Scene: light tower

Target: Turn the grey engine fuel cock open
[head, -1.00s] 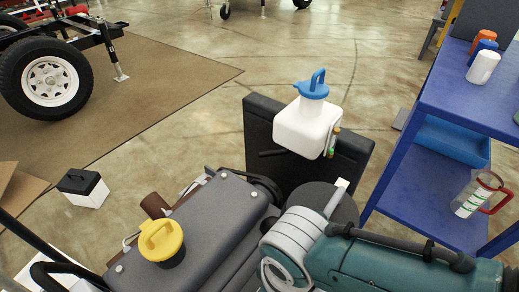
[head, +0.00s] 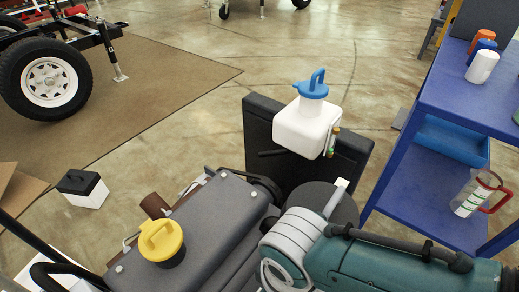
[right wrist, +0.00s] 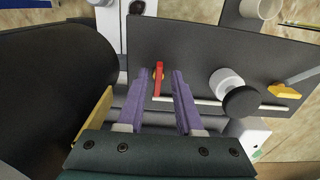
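The grey engine shows in the head view as a grey housing (head: 215,215) with a yellow cap (head: 161,241). In the right wrist view a small red lever (right wrist: 158,80), which looks like the fuel cock, stands out from a dark grey panel (right wrist: 200,58). It points roughly along the fingers. My right gripper (right wrist: 164,74) has its two purple fingers apart. The red lever shows between the fingertips, nearer the left one; whether it touches them I cannot tell. In the head view the right arm's wrist hides this area. My left gripper is not in view.
A white tank with a blue cap (head: 308,120) stands behind my right wrist. A white knob with a black disc (right wrist: 240,101) and a yellow lever (right wrist: 284,91) are right of the fingers. A dark cylinder (right wrist: 50,85) is close on the left. A blue cart (head: 445,105) stands right.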

